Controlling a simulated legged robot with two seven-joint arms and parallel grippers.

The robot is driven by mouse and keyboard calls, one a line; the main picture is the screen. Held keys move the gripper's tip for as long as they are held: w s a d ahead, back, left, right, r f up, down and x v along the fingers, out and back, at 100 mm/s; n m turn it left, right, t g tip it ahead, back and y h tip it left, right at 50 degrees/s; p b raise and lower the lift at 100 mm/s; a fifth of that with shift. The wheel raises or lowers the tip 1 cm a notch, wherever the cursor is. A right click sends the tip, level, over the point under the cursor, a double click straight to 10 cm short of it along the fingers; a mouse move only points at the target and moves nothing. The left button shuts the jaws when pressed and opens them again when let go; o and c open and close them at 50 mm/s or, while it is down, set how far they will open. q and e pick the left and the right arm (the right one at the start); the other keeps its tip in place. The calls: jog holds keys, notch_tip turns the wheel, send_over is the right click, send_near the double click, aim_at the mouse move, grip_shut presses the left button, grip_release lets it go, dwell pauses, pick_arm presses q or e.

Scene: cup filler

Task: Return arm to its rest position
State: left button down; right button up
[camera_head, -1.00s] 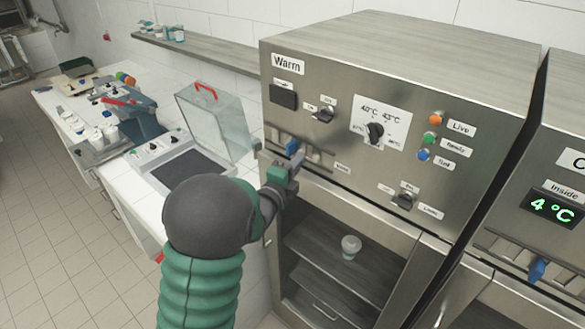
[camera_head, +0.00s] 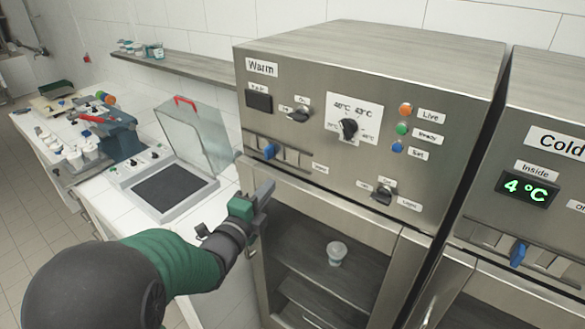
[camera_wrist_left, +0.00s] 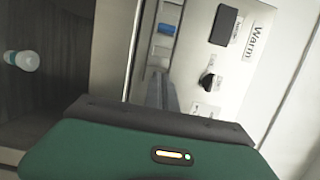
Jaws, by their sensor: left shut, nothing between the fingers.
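My left arm comes in from the lower left in the head view. Its green and grey left gripper (camera_head: 262,193) is shut and empty, in front of the Warm cabinet (camera_head: 300,90), below its blue slider (camera_head: 270,151). In the left wrist view the shut fingers (camera_wrist_left: 161,90) point toward the cabinet's panel, and the blue slider (camera_wrist_left: 164,29) shows beyond them. My right gripper is not in view.
A small cup (camera_head: 336,252) stands on a shelf inside the open Warm cabinet. The Cold cabinet (camera_head: 540,140) stands to the right. A clear-lidded device (camera_head: 165,185) and a bench (camera_head: 100,180) with several items are at left.

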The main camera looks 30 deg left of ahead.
pick_arm(q)
jog(key=s+d+f+n+g+b, duration=0.1)
jog(key=d+f+n+g+b, duration=0.25)
jog(key=f, duration=0.65)
jog(key=s+d+f+n+g+b, duration=0.1)
jog(key=s+d+f+n+g, duration=0.1)
jog(key=f+n+g, duration=0.5)
jog(key=s+d+f+n+g+h+b, duration=0.2)
jog(key=s+d+f+n+g, duration=0.2)
jog(key=s+d+f, duration=0.7)
jog(key=shift+s+d+f+n+g+h+b, duration=0.25)
jog(key=shift+s+f+n+g+h+b, duration=0.1)
jog(key=shift+s+f+n, duration=0.65)
jog(key=shift+a, duration=0.4)
jog(key=shift+d, duration=0.25)
